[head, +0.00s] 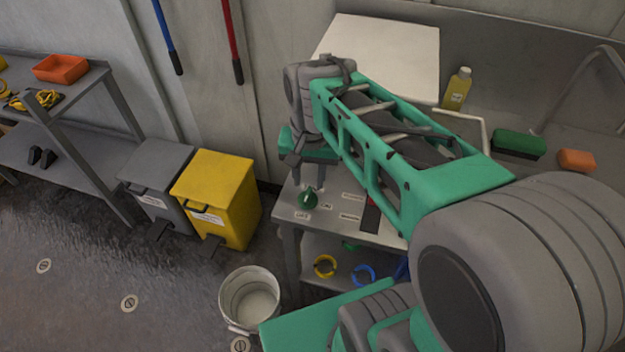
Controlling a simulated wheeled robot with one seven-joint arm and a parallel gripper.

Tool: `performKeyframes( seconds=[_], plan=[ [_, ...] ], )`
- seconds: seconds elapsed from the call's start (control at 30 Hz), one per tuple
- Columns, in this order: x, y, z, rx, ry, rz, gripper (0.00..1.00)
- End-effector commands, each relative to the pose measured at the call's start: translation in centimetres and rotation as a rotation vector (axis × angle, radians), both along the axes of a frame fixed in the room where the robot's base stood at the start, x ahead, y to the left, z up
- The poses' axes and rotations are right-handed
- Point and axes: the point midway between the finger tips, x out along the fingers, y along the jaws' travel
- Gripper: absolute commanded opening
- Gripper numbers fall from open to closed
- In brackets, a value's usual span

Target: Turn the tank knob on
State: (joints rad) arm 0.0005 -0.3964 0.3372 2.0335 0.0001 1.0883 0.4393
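The green knob (307,199) sits on the left part of the grey panel top (335,224). A label reading OFF lies just below it and one reading ON to its lower right. A pale mark shows on the knob, but I cannot tell clearly which label it faces. My arm reaches in from the right and bends down above the panel. The end of my arm, with my gripper (312,182), is just behind and above the knob and mostly hidden by the arm. I cannot tell its opening or whether it touches the knob.
A yellow bin (218,195) and a grey bin (155,180) stand left of the panel. A white bucket (250,300) is on the floor in front. Yellow (325,266) and blue (363,275) rings show below the panel top. A yellow bottle (457,89) stands behind my arm.

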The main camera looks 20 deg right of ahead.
Motion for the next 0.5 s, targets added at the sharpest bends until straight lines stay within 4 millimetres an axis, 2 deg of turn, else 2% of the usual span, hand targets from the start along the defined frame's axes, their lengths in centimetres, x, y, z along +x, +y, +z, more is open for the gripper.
performKeyframes(
  seconds=[0.1, 0.23, 0.5],
  plan=[
    [1.7, -0.3, 0.1, 0.007, 0.068, -0.145, 0.35],
    [2.1, -0.4, -1.0, 0.007, 0.087, -0.192, 0.35],
    [2.1, -0.4, -6.0, 0.007, 0.084, -0.19, 0.35]
  ],
)
